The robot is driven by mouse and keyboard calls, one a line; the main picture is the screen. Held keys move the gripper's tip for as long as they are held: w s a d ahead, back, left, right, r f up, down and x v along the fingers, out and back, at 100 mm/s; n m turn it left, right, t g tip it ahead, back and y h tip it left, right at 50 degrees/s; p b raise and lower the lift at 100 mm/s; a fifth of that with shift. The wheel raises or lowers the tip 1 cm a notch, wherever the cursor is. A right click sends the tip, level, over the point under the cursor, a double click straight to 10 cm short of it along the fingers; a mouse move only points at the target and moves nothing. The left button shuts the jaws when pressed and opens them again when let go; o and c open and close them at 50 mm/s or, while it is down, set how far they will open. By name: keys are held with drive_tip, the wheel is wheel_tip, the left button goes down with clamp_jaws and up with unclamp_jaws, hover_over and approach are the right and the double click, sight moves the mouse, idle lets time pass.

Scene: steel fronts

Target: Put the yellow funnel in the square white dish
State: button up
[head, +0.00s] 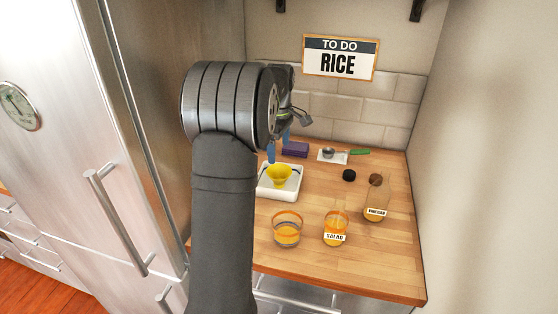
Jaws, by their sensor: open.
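The yellow funnel (279,175) is inside the square white dish (292,191), wide end up as far as I can see. The dish stands on the wooden counter, and its left part is hidden behind my arm. My gripper (279,144) is above and slightly behind the funnel, with its blue fingertips apart. The jaws are open and hold nothing. The fingers appear clear of the funnel, though the arm hides part of this area.
Glasses of orange liquid (287,230), (335,228) stand in front, one labelled SALAD. A bottle labelled VINEGAR (376,200) and a black cap (349,175) are at right. A purple block (295,150) and a green-handled spoon (357,152) lie behind. The fridge (130,150) bounds the left.

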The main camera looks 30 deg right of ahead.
sight(279, 165)
wheel_tip(279, 165, up, 2)
drive_tip(key=shift+r, duration=0.2)
wheel_tip(279, 165, down, 12)
drive_tip(key=shift+f, duration=0.15)
wheel_tip(279, 165, up, 2)
drive_tip(key=shift+r, duration=1.05)
